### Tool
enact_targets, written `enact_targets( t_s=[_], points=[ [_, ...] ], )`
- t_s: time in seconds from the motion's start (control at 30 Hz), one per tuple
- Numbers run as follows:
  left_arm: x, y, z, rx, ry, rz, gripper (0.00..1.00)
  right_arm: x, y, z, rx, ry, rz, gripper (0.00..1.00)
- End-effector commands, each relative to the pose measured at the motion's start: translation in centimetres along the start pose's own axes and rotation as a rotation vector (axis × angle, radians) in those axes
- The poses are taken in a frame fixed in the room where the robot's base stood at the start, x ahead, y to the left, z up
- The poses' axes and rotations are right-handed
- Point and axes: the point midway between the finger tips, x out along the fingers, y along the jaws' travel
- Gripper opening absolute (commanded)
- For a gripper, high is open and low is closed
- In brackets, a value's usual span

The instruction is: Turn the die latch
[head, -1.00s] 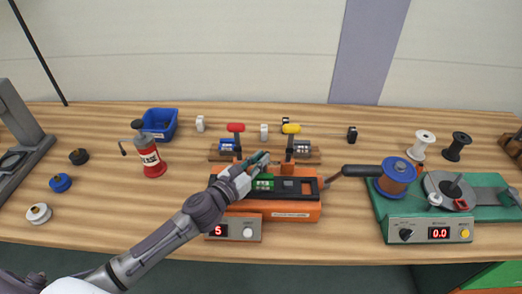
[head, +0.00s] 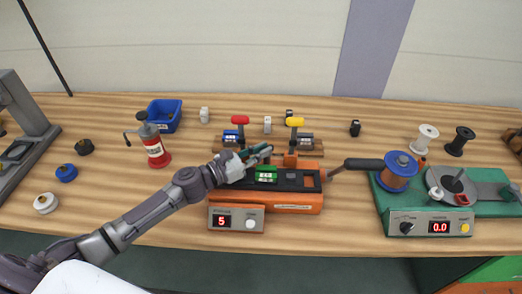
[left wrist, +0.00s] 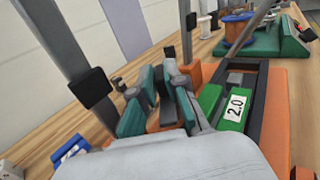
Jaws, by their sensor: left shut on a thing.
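My left gripper (head: 262,152) reaches in from the left over the back left part of the orange die unit (head: 292,205). Its teal fingers (left wrist: 165,95) are close together in the left wrist view, shut on the die latch, which they hide almost wholly. A green die block (head: 266,174) sits in the dark top of the unit, just in front of the fingers. In the left wrist view the green block (left wrist: 236,110) carries a white label reading 2.0. My right gripper is not in view.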

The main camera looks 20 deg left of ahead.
Motion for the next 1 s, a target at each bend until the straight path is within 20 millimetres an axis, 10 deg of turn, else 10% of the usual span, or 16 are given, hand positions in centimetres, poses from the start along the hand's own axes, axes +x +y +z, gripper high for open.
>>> enact_targets(
  t_s=[0.07,0.23,1.0],
  points=[
    [-0.01,-0.01,-0.04,0.000,0.001,0.000,0.00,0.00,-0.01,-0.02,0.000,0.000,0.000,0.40],
    [0.00,-0.01,-0.03,0.000,0.000,0.001,0.37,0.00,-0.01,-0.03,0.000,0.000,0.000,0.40],
    [0.05,-0.55,-0.14,-0.006,-0.003,0.167,0.38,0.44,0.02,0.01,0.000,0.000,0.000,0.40]
  ],
)
